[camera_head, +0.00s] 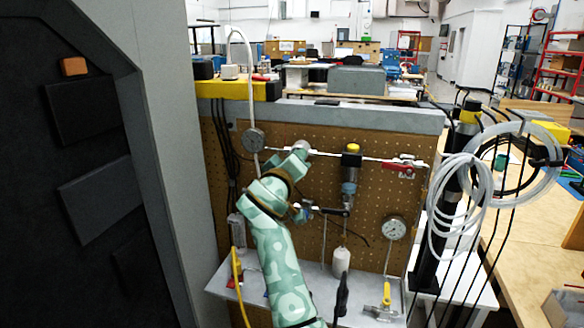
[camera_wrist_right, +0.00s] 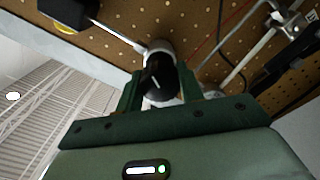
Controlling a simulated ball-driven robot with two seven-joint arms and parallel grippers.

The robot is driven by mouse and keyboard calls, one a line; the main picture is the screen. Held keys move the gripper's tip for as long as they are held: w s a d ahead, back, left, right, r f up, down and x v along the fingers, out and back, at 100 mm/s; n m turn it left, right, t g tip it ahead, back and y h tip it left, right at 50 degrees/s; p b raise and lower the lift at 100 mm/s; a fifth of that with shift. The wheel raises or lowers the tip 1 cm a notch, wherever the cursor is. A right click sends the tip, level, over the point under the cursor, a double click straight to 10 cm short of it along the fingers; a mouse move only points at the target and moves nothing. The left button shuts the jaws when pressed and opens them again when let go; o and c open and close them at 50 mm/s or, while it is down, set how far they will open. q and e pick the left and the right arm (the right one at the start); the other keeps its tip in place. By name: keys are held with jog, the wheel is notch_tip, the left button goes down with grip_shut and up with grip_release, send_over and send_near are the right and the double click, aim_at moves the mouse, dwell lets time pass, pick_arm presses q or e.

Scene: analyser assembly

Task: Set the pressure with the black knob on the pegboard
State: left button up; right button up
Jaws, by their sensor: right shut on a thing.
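The black knob (camera_wrist_right: 160,78) sits on a pale round fitting on the pegboard (camera_wrist_right: 125,15). In the right wrist view, the green fingers of my right gripper (camera_wrist_right: 160,85) are on both sides of the knob and shut on it. A light mark shows on the knob's face. In the head view, my green patterned right arm rises from the bottom and its wrist end (camera_head: 296,155) is against the pegboard (camera_head: 375,205), hiding the knob. A round gauge (camera_head: 253,139) is to the left of the wrist, and a lower gauge (camera_head: 394,229) is to the right. My left gripper is out of view.
A yellow-topped fitting (camera_head: 351,162) and a red-handled valve (camera_head: 404,171) are right of my wrist. A grey shelf (camera_head: 240,283) runs below the board. Coiled white tubing (camera_head: 465,200) hangs at the right. A tall dark panel (camera_head: 70,160) stands close on the left.

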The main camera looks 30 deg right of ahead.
jog(key=m+b, duration=0.1)
jog(key=m, duration=0.1)
jog(key=f+m+b, duration=0.1)
jog(key=m, duration=0.2)
jog(key=shift+m+b, duration=0.3)
jog(key=shift+b, duration=0.1)
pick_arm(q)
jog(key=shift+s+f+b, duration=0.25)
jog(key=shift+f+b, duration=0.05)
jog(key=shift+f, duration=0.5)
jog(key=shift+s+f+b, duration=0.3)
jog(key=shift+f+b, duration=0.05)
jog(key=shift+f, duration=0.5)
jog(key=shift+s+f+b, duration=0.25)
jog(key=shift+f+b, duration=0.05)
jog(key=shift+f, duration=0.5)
pick_arm(e)
jog(key=shift+r+m, duration=0.15)
jog(key=shift+m, duration=2.05)
jog(key=o, duration=1)
jog(key=shift+r, duration=0.2)
